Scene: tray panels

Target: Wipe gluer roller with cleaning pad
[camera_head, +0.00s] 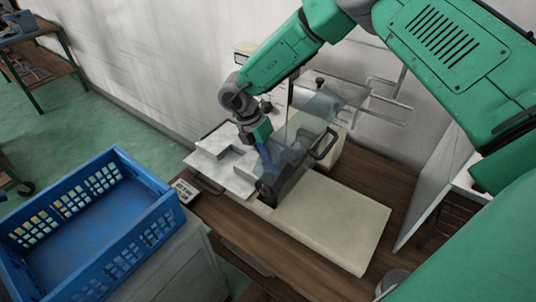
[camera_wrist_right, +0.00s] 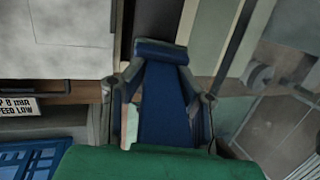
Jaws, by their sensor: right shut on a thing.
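My right gripper (camera_head: 263,158) reaches down from the upper right onto the gluer (camera_head: 332,222), close to its smoky see-through guard (camera_head: 297,152). In the right wrist view my right gripper (camera_wrist_right: 160,78) is shut on a blue piece (camera_wrist_right: 162,105), which looks like the cleaning pad, with a rounded blue end at its tip. In the head view its fingertips are hard to make out against the guard. I cannot clearly pick out the gluer roller, nor tell whether the pad touches it.
A blue crate (camera_head: 85,225) stands at the lower left. Pale sheets (camera_head: 225,160) lie left of the gripper, near a small printed label (camera_head: 185,191). The wooden bench (camera_head: 375,192) is bare right of the machine. A wall (camera_head: 140,60) runs behind.

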